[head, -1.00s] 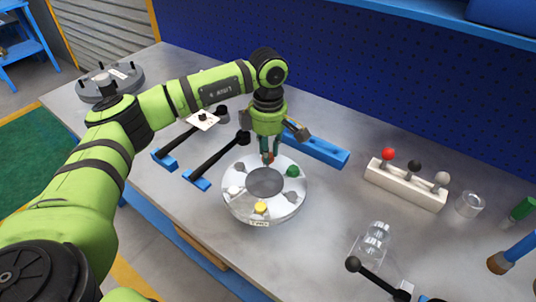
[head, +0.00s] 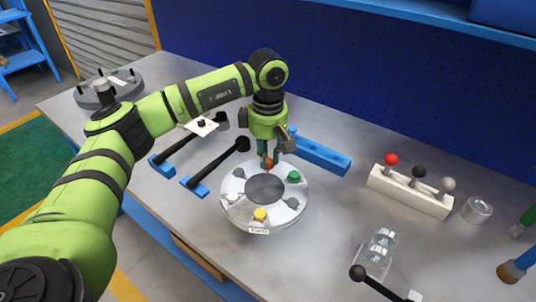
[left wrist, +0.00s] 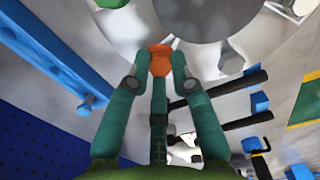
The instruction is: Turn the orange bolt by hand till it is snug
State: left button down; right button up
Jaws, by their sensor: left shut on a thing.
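The flanged shell (head: 236,214) is a round silver part with a dark central opening, standing on the workbench. The orange bolt (head: 269,163) sits at the far side of its flange and shows larger in the left wrist view (left wrist: 160,58). My left gripper (head: 268,158) points down over that bolt with its fingers shut on the bolt's head. In the left wrist view both fingertips (left wrist: 160,68) touch the orange head from two sides. A green bolt (head: 293,177), a yellow bolt (head: 260,214), a white bolt (head: 233,199) and grey bolts are around the flange. My right gripper is not seen.
A white rack (head: 408,192) with red, black and grey knobs stands to the right. A blue bar (head: 320,154) lies behind the shell. Black-handled tools (head: 220,163) lie to its left. A clear container (head: 376,255) stands at front right.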

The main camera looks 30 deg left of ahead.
aim_at(268, 160)
pick_arm(q)
jog(key=shift+w+r, duration=0.15)
jog(key=shift+r, duration=0.2)
jog(key=c, duration=1.1)
grip_release()
jog(key=shift+f, duration=0.1)
notch_tip(268, 160, up, 12)
jog(key=shift+r, duration=0.1)
